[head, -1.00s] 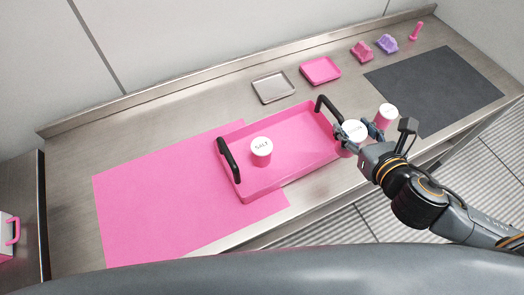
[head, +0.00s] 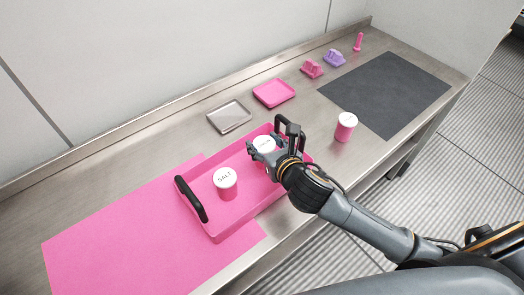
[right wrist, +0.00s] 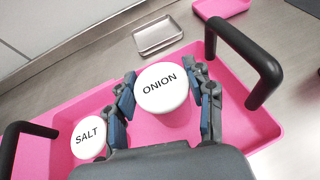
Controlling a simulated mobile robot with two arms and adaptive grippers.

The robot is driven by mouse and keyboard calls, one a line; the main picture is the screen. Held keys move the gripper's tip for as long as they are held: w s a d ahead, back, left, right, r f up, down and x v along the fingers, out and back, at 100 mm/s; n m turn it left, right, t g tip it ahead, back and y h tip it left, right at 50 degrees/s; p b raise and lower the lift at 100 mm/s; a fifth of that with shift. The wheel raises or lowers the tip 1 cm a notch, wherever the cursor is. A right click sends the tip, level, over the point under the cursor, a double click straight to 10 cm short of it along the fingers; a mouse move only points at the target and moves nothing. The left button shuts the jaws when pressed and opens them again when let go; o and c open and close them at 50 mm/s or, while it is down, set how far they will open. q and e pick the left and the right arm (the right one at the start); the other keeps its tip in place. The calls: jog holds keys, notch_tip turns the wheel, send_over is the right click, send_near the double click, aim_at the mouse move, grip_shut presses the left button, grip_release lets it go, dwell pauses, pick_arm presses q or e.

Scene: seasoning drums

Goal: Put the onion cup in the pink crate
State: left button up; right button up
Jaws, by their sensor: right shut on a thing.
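The onion cup (right wrist: 163,88) is pink with a white lid reading ONION; its lid also shows in the head view (head: 264,144). My right gripper (right wrist: 165,98) is shut on it, one finger on each side, over the right part of the pink crate. In the head view the right gripper (head: 266,156) partly hides the cup. Whether the cup's base touches the crate floor I cannot tell. The pink crate (head: 222,233) has black handles at both ends. The salt cup (head: 226,182) stands inside its left part. My left gripper is not in view.
Another pink cup (head: 346,126) with a white lid stands right of the crate, near a dark mat (head: 390,92). A pink mat (head: 130,245) lies at left. A metal tray (head: 229,116), a pink tray (head: 273,92) and small pink and purple items line the back.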

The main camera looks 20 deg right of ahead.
jog(key=f, duration=0.3)
jog(key=shift+w+a+f, duration=0.15)
jog(key=shift+w+a, duration=0.1)
jog(key=shift+f, duration=0.25)
jog(key=shift+f, duration=0.1)
jog(key=o, duration=1.2)
jog(key=b+v, duration=0.1)
jog(key=v, duration=1.1)
jog(key=shift+s, duration=0.1)
